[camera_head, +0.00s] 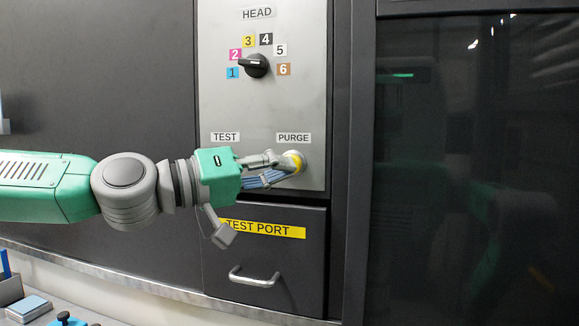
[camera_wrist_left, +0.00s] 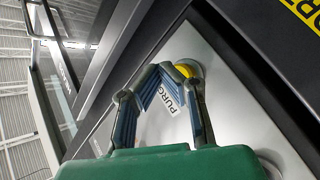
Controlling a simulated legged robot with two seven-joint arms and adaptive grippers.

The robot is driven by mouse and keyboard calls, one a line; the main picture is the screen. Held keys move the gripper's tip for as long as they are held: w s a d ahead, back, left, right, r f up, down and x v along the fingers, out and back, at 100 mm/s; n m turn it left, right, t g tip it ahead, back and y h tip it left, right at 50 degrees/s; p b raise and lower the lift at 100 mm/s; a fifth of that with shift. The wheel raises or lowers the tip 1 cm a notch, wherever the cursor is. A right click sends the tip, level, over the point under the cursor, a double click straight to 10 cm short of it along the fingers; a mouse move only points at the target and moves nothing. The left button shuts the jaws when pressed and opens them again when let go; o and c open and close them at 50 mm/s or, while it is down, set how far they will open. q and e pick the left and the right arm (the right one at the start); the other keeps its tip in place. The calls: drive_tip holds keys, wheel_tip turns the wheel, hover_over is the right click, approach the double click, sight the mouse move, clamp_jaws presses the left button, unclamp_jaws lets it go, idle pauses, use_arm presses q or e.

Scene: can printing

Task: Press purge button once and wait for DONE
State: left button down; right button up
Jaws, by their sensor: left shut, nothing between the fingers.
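The yellow purge button (camera_head: 297,158) sits in a pale round collar under the PURGE label (camera_head: 293,137) on the grey control panel. My left gripper (camera_head: 284,166) is shut and empty, with its fingertips at the button and covering part of it. In the left wrist view the yellow button (camera_wrist_left: 184,70) shows right at the joined fingertips (camera_wrist_left: 174,76). I cannot tell whether the button is pushed in. The spot under the TEST label (camera_head: 225,137) is hidden by my gripper. No DONE sign is readable. My right gripper is not in view.
A HEAD selector knob (camera_head: 254,65) with numbered colour labels is higher on the panel. Below is the TEST PORT drawer (camera_head: 290,265) with a metal handle (camera_head: 254,278). A dark glass door (camera_head: 470,180) is at right. A counter with small items (camera_head: 30,308) is at lower left.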

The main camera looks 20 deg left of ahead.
use_arm(q)
drive_tip(key=s+p, duration=0.1)
drive_tip(key=s, duration=0.4)
drive_tip(key=shift+a, duration=0.1)
idle(0.6)
